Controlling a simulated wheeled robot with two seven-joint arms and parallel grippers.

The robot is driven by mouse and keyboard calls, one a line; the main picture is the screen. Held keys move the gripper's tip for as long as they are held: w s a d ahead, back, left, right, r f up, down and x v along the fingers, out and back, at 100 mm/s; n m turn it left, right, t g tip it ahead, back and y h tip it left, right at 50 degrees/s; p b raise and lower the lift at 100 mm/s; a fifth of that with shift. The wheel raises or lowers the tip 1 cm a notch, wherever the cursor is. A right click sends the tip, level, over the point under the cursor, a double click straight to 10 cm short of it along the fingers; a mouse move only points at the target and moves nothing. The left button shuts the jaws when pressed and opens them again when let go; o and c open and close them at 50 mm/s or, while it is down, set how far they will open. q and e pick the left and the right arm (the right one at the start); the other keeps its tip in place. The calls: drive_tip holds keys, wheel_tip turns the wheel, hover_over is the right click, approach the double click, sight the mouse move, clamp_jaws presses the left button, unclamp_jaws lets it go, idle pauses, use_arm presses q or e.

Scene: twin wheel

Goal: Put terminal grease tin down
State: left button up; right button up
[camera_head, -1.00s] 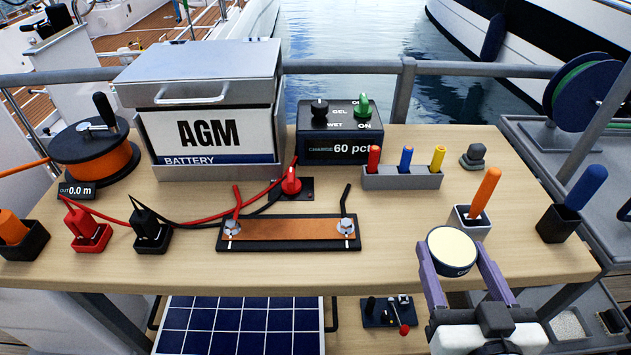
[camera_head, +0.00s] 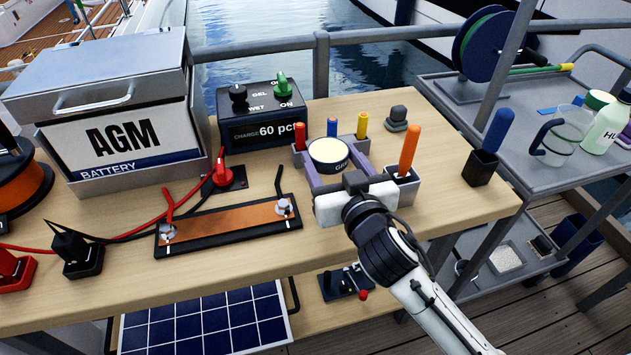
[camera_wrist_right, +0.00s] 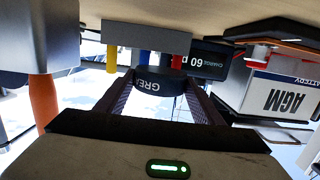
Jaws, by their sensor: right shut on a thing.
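The terminal grease tin (camera_head: 328,152) is a short dark round tin with a cream top and pale lettering. My right gripper (camera_head: 330,163) is shut on it, with one purple finger on each side. The tin is upright over the workbench (camera_head: 345,233), in front of the marker rack. In the right wrist view, which is upside down, the tin (camera_wrist_right: 160,82) sits between the fingers. I cannot tell whether its base touches the bench. My left gripper is not in view.
The rack (camera_head: 346,144) with red, blue and yellow sticks is just behind the tin. An orange-handled tool in a holder (camera_head: 402,187) stands close on the right. The copper bar on a black base (camera_head: 228,223) lies left.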

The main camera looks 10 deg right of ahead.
wheel_tip(320, 180, down, 6)
drive_tip(key=shift+f+b, duration=0.25)
drive_tip(key=shift+b, duration=0.3)
drive_tip(key=shift+f, duration=0.1)
drive_tip(key=o, duration=0.9)
drive_tip(key=shift+f, duration=0.15)
drive_tip(key=shift+c, duration=0.2)
drive_tip(key=o, duration=0.4)
